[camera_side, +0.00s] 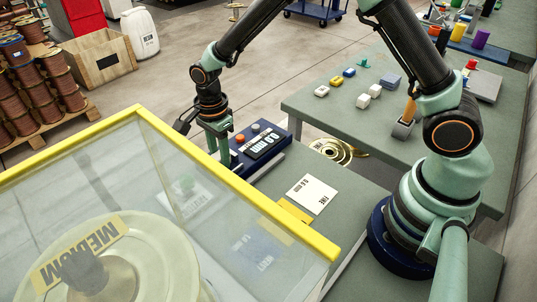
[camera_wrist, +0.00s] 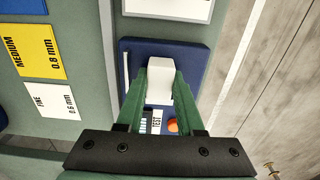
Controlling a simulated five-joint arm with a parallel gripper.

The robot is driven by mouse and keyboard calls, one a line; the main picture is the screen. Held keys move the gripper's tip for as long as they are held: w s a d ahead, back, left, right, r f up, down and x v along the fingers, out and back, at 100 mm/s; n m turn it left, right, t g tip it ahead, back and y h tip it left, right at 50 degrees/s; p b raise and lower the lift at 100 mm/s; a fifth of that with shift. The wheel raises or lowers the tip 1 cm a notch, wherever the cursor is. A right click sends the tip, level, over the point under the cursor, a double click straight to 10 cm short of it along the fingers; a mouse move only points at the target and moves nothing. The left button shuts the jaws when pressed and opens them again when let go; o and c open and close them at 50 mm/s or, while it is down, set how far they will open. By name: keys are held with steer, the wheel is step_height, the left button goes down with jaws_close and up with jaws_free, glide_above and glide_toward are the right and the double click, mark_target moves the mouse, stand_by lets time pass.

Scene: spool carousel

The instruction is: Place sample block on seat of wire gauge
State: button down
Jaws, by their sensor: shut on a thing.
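The wire gauge (camera_side: 262,143) is a dark blue box with an orange button and a dark 0.8 mm readout, on the green bench in the side view. It also shows in the wrist view (camera_wrist: 140,52), with a TEST label and an orange button. My gripper (camera_side: 222,158) points down at the gauge's left end. In the wrist view my green fingers (camera_wrist: 172,78) are shut on a white sample block (camera_wrist: 186,75) over the gauge. I cannot tell whether the block touches the seat, which is hidden. The side view does not show the block clearly.
A clear cover with a yellow frame (camera_side: 240,208) stands in the side view's foreground over a spool marked MEDIUM. A white FINE 0.6 mm card (camera_side: 312,194) lies right of the gauge. Several small blocks (camera_side: 364,100) lie on the farther bench (camera_side: 320,112).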

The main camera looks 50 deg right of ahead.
steer(key=shift+f, duration=0.1)
steer(key=c, duration=0.5)
jaws_free()
steer(key=shift+c, duration=0.2)
step_height(320, 180, up, 12)
steer(key=s+d+r+n+t, duration=0.5)
steer(key=s+d+r+n, duration=0.4)
steer(key=n, duration=0.9)
steer(key=shift+s+d+r+t, duration=0.3)
steer(key=shift+s+d, duration=1.6)
steer(key=shift+s, duration=0.75)
